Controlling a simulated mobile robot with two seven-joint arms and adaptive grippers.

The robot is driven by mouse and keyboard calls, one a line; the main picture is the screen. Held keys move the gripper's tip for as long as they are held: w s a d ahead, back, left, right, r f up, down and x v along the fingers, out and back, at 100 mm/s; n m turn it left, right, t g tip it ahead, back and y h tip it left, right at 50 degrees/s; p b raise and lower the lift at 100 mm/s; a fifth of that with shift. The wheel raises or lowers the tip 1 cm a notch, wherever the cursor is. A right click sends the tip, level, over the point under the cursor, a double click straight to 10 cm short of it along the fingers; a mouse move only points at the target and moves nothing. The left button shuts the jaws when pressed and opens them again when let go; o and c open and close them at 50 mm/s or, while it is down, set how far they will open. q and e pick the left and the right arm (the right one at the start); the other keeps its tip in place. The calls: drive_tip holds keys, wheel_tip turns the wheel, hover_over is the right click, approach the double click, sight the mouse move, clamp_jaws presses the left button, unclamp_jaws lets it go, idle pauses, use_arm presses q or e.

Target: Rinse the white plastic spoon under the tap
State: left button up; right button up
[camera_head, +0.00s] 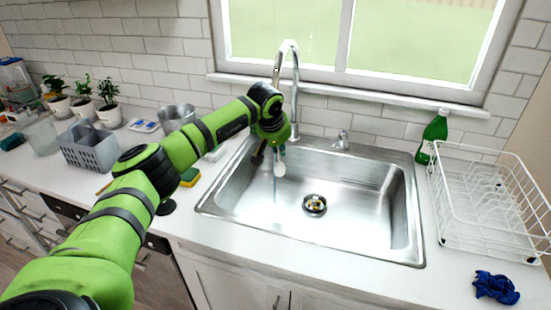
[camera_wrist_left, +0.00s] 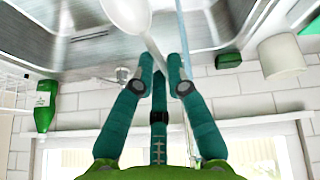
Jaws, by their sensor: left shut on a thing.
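My left gripper (camera_head: 275,148) is over the left part of the metal sink (camera_head: 345,225), below the tap (camera_head: 292,62). It is shut on the white plastic spoon (camera_head: 279,169), whose bowl hangs over the basin. In the left wrist view the spoon's white bowl (camera_wrist_left: 128,14) sticks out beyond the fingertips (camera_wrist_left: 161,72), which close on its handle. A thin bluish water stream (camera_wrist_left: 184,35) runs right beside the spoon there. I cannot tell whether it touches the bowl. The tap's outlet is partly hidden behind my arm in the head view. My right gripper is not in view.
A white dish rack (camera_head: 490,205) and a green bottle (camera_head: 433,135) stand right of the sink. A blue cloth (camera_head: 495,287) lies in front of the rack. A sponge (camera_head: 190,177), grey basket (camera_head: 88,150) and metal pot (camera_head: 176,117) are on the left counter.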

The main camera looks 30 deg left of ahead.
use_arm(q)
drive_tip(key=shift+s+d, duration=0.2)
drive_tip(key=shift+s, duration=1.1)
drive_tip(key=s, duration=0.2)
drive_tip(key=s+d, duration=0.1)
drive_tip(key=s, duration=0.2)
drive_tip(key=shift+s+d, duration=0.1)
drive_tip(key=shift+s, duration=0.05)
idle(0.4)
drive_tip(key=s+d+r+p, duration=0.1)
drive_tip(key=s+r+p, duration=0.1)
drive_tip(key=s+r, duration=0.2)
drive_tip(key=shift+s, duration=0.45)
